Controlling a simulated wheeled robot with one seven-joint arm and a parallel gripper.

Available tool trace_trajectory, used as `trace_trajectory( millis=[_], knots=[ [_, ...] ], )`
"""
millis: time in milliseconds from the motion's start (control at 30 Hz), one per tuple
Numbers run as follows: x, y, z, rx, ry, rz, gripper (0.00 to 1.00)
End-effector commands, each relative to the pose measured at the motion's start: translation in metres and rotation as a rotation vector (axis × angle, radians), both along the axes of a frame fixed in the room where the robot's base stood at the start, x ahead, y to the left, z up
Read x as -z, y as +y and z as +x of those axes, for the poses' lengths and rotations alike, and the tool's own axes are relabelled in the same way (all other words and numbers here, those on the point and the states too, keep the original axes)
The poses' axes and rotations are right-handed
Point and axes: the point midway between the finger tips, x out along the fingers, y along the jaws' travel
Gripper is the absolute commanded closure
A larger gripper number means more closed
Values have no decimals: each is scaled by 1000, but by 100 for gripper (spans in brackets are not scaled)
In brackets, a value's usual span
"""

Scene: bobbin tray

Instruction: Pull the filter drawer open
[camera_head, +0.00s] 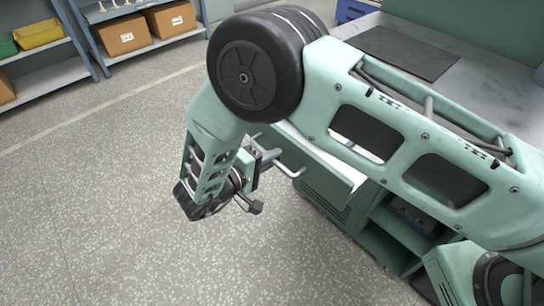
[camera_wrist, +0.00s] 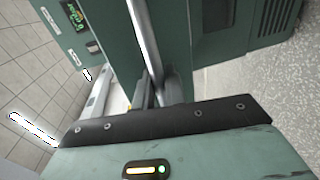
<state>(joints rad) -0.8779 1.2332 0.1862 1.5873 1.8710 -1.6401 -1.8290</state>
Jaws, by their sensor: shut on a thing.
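A grey metal bar handle (camera_wrist: 145,38) runs in front of a green panel (camera_wrist: 108,32), which looks like the filter drawer's front. In the wrist view, my gripper (camera_wrist: 155,93) is shut on the handle's lower part. In the head view, my gripper (camera_head: 256,165) is at the left of the green cabinet (camera_head: 330,195), beside a thin grey bar end (camera_head: 292,173). My own arm covers much of the drawer there. A pale, flat surface (camera_head: 335,162) shows beneath the arm. How far the drawer stands out cannot be told.
A dark mat (camera_head: 405,52) lies on the worktop above. Open compartments (camera_head: 400,232) are at the cabinet's lower right. A display (camera_wrist: 78,14) is on a green panel at the left. Shelves with boxes (camera_head: 122,34) stand at the back left. The speckled floor (camera_head: 110,190) at left is clear.

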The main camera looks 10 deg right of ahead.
Motion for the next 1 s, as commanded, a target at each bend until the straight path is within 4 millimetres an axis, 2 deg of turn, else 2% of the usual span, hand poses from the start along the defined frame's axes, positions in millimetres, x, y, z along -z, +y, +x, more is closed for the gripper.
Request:
trace_trajectory(
  millis=[33, 67, 100, 467, 667, 1000],
  knots=[
    [0, 0, 0, 0, 1, 1, 79],
    [0, 0, 0, 0, 1, 1, 71],
    [0, 0, 0, 0, 1, 1, 69],
    [-1, 5, -3, -2, -1, 2, 69],
    [-6, 32, -22, -3, -1, 3, 69],
    [-21, 95, -69, -3, 0, 3, 69]
  ],
)
